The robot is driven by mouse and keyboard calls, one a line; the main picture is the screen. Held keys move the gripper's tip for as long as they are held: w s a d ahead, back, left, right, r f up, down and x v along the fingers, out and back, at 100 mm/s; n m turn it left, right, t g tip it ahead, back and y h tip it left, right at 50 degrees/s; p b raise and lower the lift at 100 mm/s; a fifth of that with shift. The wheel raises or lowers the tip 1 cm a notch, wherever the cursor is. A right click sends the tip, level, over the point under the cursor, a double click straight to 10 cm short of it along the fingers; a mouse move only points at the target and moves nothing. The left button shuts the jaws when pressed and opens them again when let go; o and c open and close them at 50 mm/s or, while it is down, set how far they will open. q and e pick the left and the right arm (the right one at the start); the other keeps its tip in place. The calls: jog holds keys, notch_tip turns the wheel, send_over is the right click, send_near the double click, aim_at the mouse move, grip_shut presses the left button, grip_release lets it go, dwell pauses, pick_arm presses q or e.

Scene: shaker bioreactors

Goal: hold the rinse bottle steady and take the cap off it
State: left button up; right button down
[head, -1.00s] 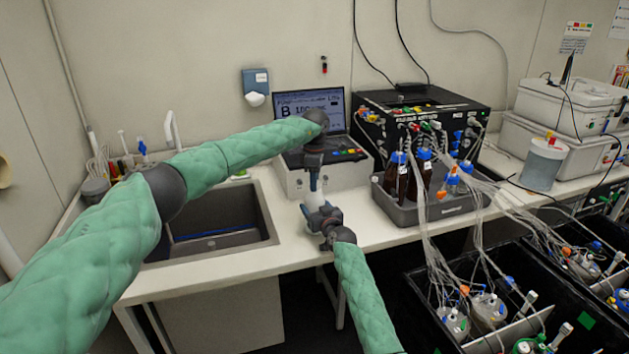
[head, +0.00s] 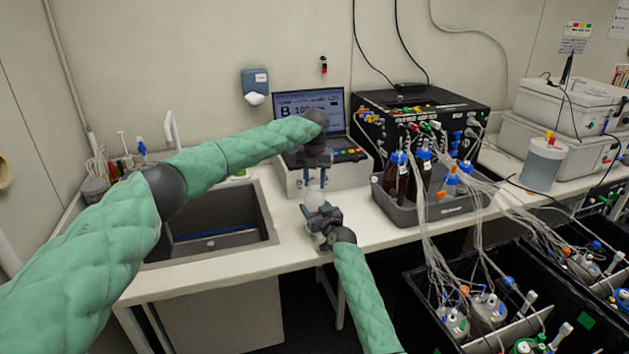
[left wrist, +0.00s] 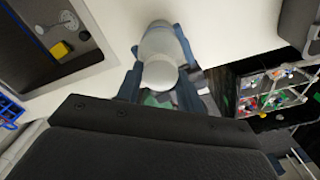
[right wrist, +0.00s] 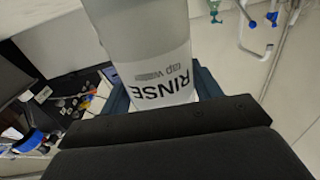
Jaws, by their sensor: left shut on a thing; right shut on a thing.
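The rinse bottle (head: 316,199) is a pale, translucent bottle at the bench's front edge, below the instrument. My right gripper (head: 321,213) is shut around its body from the front. In the right wrist view the bottle (right wrist: 158,80) fills the space between the fingers, its RINSE label upside down. My left gripper (head: 315,182) points down just above the bottle, a finger on each side of its top. In the left wrist view the white round cap (left wrist: 160,75) sits between the left fingers, with the bottle body beyond. Whether cap and bottle have separated, I cannot tell.
A sink (head: 215,222) lies to the left. A laptop (head: 310,104) on an instrument stands behind. A grey tray (head: 440,208) with brown bottles and tubing stands right of the grippers. Bioreactor vessels (head: 490,308) are at lower right. The bench (head: 355,230) between sink and tray is mostly clear.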

pick_arm(q)
jog(key=n, duration=0.5)
jog(key=shift+w+a+r+n, duration=0.1)
jog(key=shift+n, duration=0.3)
pick_arm(e)
jog(key=shift+a, duration=0.1)
pick_arm(q)
jog(key=n, duration=0.4)
pick_arm(e)
jog(key=shift+s, duration=0.1)
pick_arm(q)
jog(key=n, duration=0.5)
jog(key=shift+n, duration=0.3)
jog(key=n, duration=0.5)
jog(key=shift+r, duration=0.25)
pick_arm(e)
jog(key=shift+f, duration=0.1)
pick_arm(q)
jog(key=shift+r, duration=0.7)
jog(key=shift+r, duration=0.2)
